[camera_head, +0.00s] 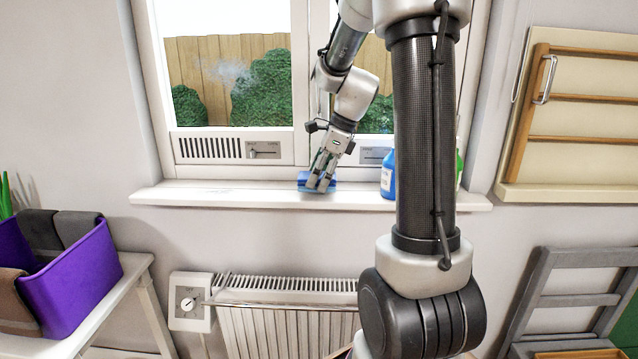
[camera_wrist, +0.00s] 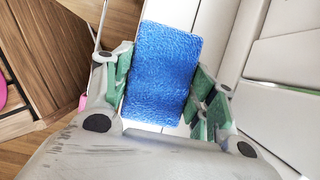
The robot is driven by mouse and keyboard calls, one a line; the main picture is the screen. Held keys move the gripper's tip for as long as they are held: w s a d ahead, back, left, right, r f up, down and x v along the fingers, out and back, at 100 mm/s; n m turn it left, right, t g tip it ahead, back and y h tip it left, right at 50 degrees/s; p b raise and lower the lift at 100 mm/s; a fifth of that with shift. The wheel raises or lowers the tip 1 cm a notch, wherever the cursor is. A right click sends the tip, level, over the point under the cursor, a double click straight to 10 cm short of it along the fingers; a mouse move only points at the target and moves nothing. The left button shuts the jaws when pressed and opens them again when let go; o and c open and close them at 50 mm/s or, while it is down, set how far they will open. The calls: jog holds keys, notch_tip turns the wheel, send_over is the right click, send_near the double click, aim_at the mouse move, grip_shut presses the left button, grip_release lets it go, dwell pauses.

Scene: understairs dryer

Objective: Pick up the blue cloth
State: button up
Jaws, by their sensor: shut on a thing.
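The blue cloth (camera_head: 304,180) is a small folded blue piece on the white windowsill. My gripper (camera_head: 320,182) reaches down to it from above and covers part of it. In the wrist view, the cloth (camera_wrist: 163,72) is a textured blue rectangle lying between the two green-padded fingers of my gripper (camera_wrist: 160,95). The fingers are shut on it, one on each side. Whether the cloth still touches the sill cannot be told.
Blue bottle (camera_head: 388,174) stands on the windowsill (camera_head: 230,193) right of my gripper, partly behind my arm. The window (camera_head: 230,80) is close behind. A radiator (camera_head: 280,322) is below. A purple bin (camera_head: 75,275) stands on the left table. The sill's left part is clear.

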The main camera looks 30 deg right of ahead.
jog(key=r, duration=0.5)
jog(key=shift+s+a+r, duration=0.2)
jog(key=shift+s+r, duration=0.05)
jog(key=shift+s, duration=0.05)
jog(key=s+a, duration=1)
jog(key=s, duration=0.5)
jog(key=shift+s+a, duration=0.25)
jog(key=shift+s, duration=0.05)
jog(key=shift+o, duration=1)
jog(key=shift+c, duration=0.4)
